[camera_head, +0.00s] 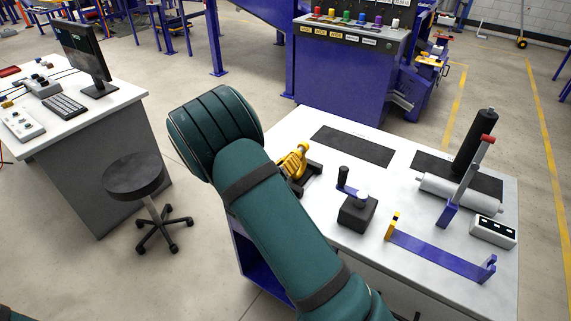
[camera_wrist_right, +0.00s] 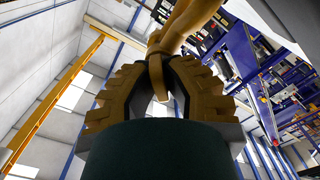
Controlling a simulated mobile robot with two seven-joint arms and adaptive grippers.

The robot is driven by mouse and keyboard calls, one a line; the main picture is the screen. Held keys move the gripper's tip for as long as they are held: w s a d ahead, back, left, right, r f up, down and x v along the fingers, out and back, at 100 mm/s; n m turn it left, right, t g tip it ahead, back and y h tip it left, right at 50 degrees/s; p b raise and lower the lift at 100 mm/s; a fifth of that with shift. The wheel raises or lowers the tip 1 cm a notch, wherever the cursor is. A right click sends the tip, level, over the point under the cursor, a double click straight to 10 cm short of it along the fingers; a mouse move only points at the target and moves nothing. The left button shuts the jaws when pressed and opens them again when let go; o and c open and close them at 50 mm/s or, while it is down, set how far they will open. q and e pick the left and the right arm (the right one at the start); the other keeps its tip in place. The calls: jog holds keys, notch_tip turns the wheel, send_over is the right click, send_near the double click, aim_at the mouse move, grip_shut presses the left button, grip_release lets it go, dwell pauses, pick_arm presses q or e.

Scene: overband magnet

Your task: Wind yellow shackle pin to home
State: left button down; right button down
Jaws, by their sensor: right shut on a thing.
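The yellow shackle (camera_head: 293,161) sits in a dark stand on the white bench, just right of my right forearm in the head view. In the wrist view its curved yellow body (camera_wrist_right: 190,20) fills the top middle. My right gripper (camera_wrist_right: 160,68) has its two toothed fingers closed around the yellow shackle pin (camera_wrist_right: 157,72), at the end of the pin close to the camera. The pin's thread and how far it sits in the shackle are hidden. In the head view my right arm hides most of the gripper. My left gripper is out of view.
On the bench (camera_head: 405,258) stand a black block with a crank handle (camera_head: 357,212), a blue bracket (camera_head: 440,256), a grey roller (camera_head: 458,193) with a red-tipped lever (camera_head: 487,139), and a small control box (camera_head: 493,231). A black mat (camera_head: 352,146) is bare. A stool (camera_head: 134,177) stands left.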

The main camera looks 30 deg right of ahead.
jog(key=m, duration=0.3)
jog(key=c, duration=1.3)
grip_release()
jog(key=shift+m, duration=0.5)
jog(key=o, duration=0.4)
jog(key=shift+o, duration=0.2)
jog(key=shift+a+f, duration=0.1)
jog(key=shift+a, duration=0.05)
jog(key=shift+a, duration=0.2)
jog(key=v, duration=1.1)
jog(key=shift+s, duration=0.2)
